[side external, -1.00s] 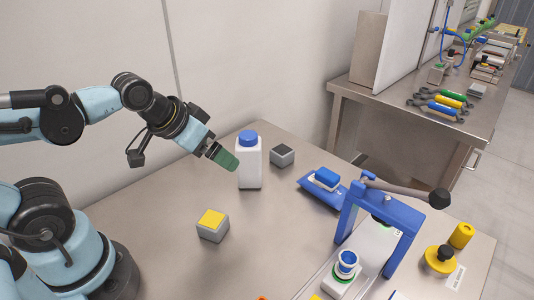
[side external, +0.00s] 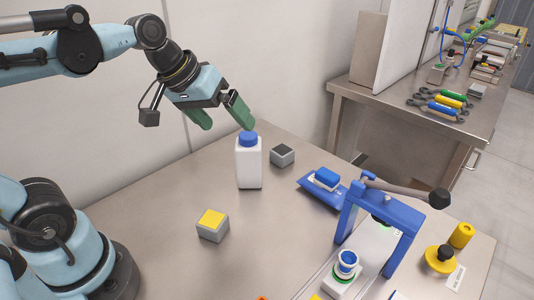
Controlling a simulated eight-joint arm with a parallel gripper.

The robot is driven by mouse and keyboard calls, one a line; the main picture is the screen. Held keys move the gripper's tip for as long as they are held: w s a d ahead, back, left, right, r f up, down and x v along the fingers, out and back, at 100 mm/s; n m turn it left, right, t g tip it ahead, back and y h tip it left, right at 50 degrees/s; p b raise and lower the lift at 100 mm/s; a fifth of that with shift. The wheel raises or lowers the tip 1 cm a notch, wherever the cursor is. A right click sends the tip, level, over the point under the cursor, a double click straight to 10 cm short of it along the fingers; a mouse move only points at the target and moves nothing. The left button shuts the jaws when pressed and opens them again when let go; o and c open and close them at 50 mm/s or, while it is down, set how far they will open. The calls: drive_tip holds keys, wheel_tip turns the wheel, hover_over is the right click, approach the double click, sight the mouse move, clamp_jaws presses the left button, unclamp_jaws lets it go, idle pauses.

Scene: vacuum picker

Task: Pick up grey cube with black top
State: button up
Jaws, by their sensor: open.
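The grey cube with a black top (side external: 282,156) rests on the metal table, behind and to the right of a white bottle with a blue cap (side external: 248,163). My gripper (side external: 226,126) has green fingers spread apart, with nothing between them. It is in the air above the table, to the upper left of the cube. One fingertip appears close to the blue cap in the picture; I cannot tell whether they touch. The cube is in full view and apart from the gripper.
A grey cube with a yellow top (side external: 213,226) sits nearer the front. A blue pad with a blue block (side external: 325,182) lies right of the black-topped cube. A blue frame with a lever (side external: 385,225) stands at right. The left-middle table (side external: 165,215) is clear.

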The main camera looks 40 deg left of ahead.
drive_tip(key=w+r+n+g+h, duration=0.1)
drive_tip(key=w+n+h, duration=0.2)
drive_tip(key=w+n, duration=0.35)
drive_tip(key=n+h, duration=0.8)
drive_tip(key=n, duration=0.4)
hover_over(279, 149)
drive_tip(key=a, duration=0.2)
wheel_tip(279, 149, down, 2)
drive_tip(key=f, duration=1.6)
drive_tip(key=shift+s, duration=0.3)
drive_tip(key=shift+d+f, duration=0.15)
drive_tip(key=shift+f, duration=0.7)
drive_tip(key=x, duration=0.4)
drive_tip(key=shift+w+d, duration=0.1)
drive_tip(key=shift+d, duration=0.25)
drive_tip(key=shift+c, duration=0.3)
drive_tip(key=c, duration=1.3)
